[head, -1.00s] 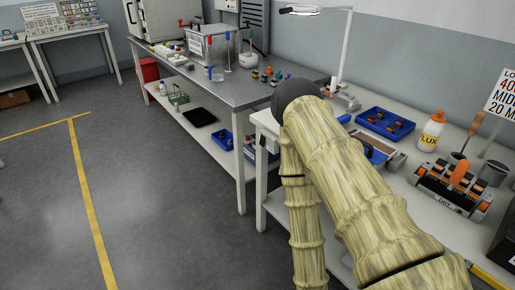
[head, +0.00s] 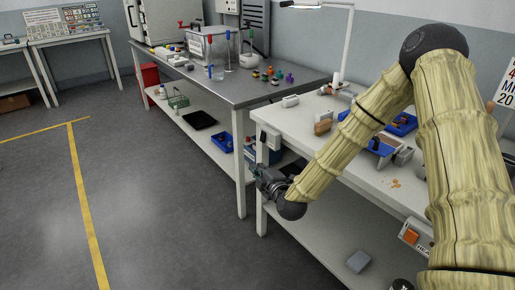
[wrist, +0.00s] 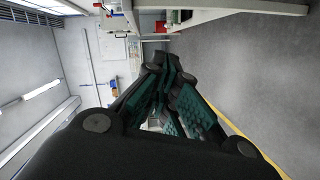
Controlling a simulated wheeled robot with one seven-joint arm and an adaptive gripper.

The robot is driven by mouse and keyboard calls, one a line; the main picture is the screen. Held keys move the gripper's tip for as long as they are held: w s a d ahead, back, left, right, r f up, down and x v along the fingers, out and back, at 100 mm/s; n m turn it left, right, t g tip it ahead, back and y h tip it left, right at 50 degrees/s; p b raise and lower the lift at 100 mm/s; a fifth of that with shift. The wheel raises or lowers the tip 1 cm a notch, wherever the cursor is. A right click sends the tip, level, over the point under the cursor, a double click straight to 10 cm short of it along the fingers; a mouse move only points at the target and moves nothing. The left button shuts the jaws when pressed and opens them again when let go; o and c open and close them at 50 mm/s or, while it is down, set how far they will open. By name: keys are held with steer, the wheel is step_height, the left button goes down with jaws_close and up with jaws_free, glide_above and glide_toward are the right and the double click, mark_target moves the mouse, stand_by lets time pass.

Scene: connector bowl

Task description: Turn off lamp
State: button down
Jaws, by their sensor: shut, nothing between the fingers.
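The white lamp (head: 348,45) stands at the back left of the white bench in the head view. It has an upright post and a horizontal arm whose head reaches left along the top edge of the picture. My gripper (head: 258,167) is shut and empty at the bench's left front corner, in front of and well below the lamp head. In the wrist view, my gripper's dark fingers with teal pads (wrist: 165,72) close together. The lamp cannot be made out there.
The white bench (head: 288,118) carries a blue tray (head: 402,127), a tan block (head: 323,127) and small tan bits (head: 393,183). The steel bench (head: 240,90) to the left holds several coloured pieces. A grey box (head: 358,261) lies on the lower shelf. The floor at left is free.

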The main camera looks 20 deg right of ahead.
mark_target(263, 137)
steer(key=r, duration=0.1)
steer(key=w+r, duration=0.1)
steer(key=d+r+n+t, duration=0.1)
steer(key=shift+w+r, duration=0.15)
steer(key=shift+w, duration=0.25)
steer(key=w+d+f, duration=0.1)
steer(key=w+d, duration=0.1)
steer(key=w, duration=0.9)
steer(key=shift+d+f+b, duration=0.15)
steer(key=shift+d+b, duration=0.25)
steer(key=shift+w+f, duration=0.1)
steer(key=shift+a+f+p, duration=0.3)
steer(key=shift+f, duration=0.3)
